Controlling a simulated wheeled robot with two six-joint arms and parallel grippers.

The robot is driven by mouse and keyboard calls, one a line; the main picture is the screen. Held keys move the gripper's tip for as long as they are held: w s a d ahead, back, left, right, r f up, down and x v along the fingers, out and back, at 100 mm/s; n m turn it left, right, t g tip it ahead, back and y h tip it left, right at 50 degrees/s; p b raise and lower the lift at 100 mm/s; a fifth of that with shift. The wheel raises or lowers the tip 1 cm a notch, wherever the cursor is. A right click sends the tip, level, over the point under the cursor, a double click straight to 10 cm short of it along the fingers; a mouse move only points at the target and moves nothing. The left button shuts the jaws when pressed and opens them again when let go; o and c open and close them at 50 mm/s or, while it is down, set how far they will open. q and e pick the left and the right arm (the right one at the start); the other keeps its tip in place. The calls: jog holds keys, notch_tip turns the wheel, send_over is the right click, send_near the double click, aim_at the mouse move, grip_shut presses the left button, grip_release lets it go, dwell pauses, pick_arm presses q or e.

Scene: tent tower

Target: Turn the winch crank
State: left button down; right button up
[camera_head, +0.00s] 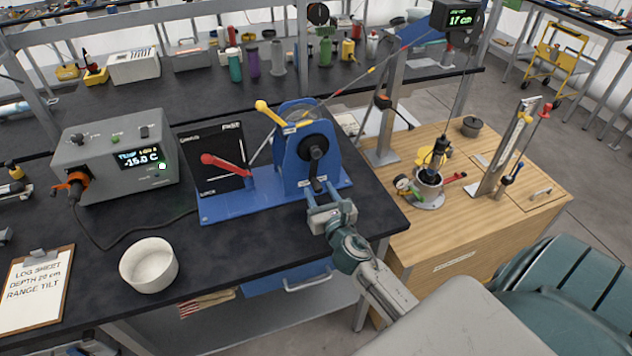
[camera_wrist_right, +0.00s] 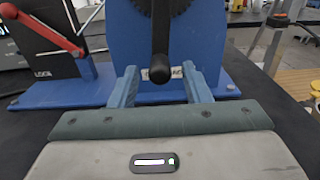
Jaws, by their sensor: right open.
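The blue winch (camera_head: 298,158) stands on a blue base plate near the right edge of the black bench. Its black crank (camera_head: 315,154) points downward from the hub, and the dark handle also hangs down in the right wrist view (camera_wrist_right: 160,66). My right gripper (camera_head: 322,190) is at the front of the winch, just below the crank hub. In the right wrist view its two blue-grey fingers (camera_wrist_right: 161,84) are apart, one on each side of the handle's lower end. I cannot tell whether either touches it. My left gripper is not in view.
A black panel with a red lever (camera_head: 226,165) stands left of the winch. A yellow-knobbed lever (camera_head: 270,114) rises at the winch's upper left. A grey temperature box (camera_head: 115,155), a white bowl (camera_head: 149,264) and a clipboard (camera_head: 37,285) are farther left. A wooden bench (camera_head: 455,225) adjoins on the right.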

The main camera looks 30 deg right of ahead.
jog(key=x, duration=0.2)
jog(key=shift+w+d, duration=0.1)
jog(key=shift+w, duration=0.3)
jog(key=shift+c, duration=0.5)
jog(key=c, duration=0.4)
grip_shut()
jog(key=shift+w+a+r+m, duration=0.15)
jog(key=shift+a+m, duration=0.4)
jog(key=shift+m, duration=0.25)
jog(key=a+m, duration=0.1)
jog(key=a+r+m+p, duration=0.1)
jog(key=m, duration=0.1)
jog(key=shift+w+a, duration=0.1)
jog(key=shift+w, duration=0.15)
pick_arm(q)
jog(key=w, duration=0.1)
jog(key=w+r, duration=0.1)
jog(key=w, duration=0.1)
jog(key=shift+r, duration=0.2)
